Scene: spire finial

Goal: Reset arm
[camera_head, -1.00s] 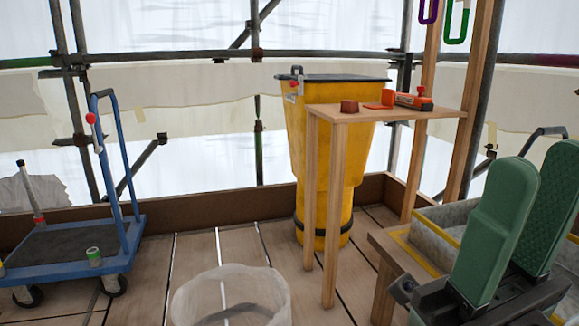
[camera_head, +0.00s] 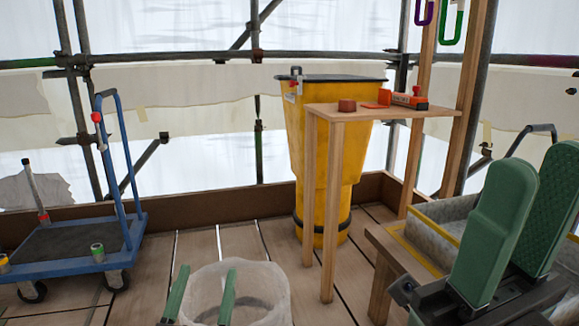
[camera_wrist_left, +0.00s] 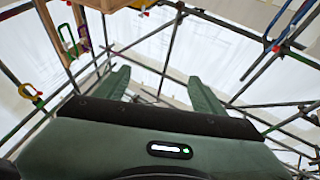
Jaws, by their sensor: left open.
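My left gripper (camera_head: 207,269) shows at the lower edge of the head view as two slim green fingers, apart and empty, in front of the translucent white bin (camera_head: 272,292). In the left wrist view its fingers (camera_wrist_left: 157,78) also stand apart, with only scaffold and sheeting beyond them. My right gripper (camera_head: 541,165) is large and close at the lower right of the head view. Its two green fingers point up and stand apart, with nothing seen between them.
A yellow chute (camera_head: 325,150) stands behind a tall wooden stand (camera_head: 440,111) bearing small red and orange items. A blue trolley (camera_head: 75,265) is at the left. A grey trough (camera_head: 430,221) is beside my right gripper.

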